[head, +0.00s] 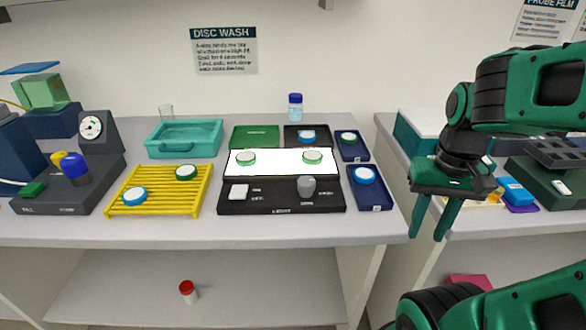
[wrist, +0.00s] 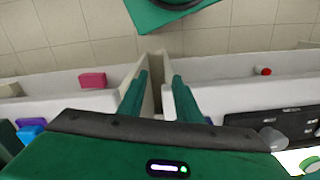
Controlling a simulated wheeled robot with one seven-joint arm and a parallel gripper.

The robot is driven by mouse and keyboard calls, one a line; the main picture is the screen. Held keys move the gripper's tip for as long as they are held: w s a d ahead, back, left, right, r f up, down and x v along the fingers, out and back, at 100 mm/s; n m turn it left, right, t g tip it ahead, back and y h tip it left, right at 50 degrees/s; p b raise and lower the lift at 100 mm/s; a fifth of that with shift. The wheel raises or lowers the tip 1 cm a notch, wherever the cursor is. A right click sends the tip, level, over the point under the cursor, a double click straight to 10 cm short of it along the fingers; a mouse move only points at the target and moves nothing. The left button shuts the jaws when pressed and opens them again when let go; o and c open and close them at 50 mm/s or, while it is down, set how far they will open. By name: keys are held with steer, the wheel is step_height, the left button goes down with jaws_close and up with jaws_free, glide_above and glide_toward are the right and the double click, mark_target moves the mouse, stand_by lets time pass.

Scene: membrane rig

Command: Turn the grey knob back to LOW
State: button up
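The grey knob (head: 306,186) stands on the right part of the black front panel of the lit device (head: 235,205), below its glowing white plate. Small labels sit around the knob, too small to read. In the wrist view the knob (wrist: 271,138) shows at the lower right, beside the bright plate. My gripper (head: 430,222) hangs to the right of the device, over the gap between the two benches, apart from the knob. Its two green fingers point down and stand apart with nothing between them; they also show in the wrist view (wrist: 160,100).
Two discs lie on the lit plate (head: 285,159). A blue tray (head: 373,191) with a blue disc lies between device and gripper. A yellow rack (head: 150,205) with two discs and a teal basin (head: 185,139) stand left. The right bench (head: 480,222) holds more items.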

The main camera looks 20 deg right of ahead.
steer(key=shift+w, duration=0.15)
steer(key=o, duration=0.4)
steer(key=shift+r, duration=0.1)
steer(key=shift+o, duration=0.7)
steer(key=w+r+n, duration=0.2)
steer(key=shift+w+a+r+n, duration=0.25)
steer(key=shift+a+r+n, duration=0.05)
steer(key=shift+a+r, duration=0.1)
step_height(320, 180, up, 8)
steer(key=r+n, duration=0.1)
steer(key=n, duration=1.5)
glide_above(306, 180)
step_height(306, 180, down, 11)
steer(key=shift+r, duration=0.1)
steer(key=shift+c, duration=0.3)
steer(key=c, duration=1)
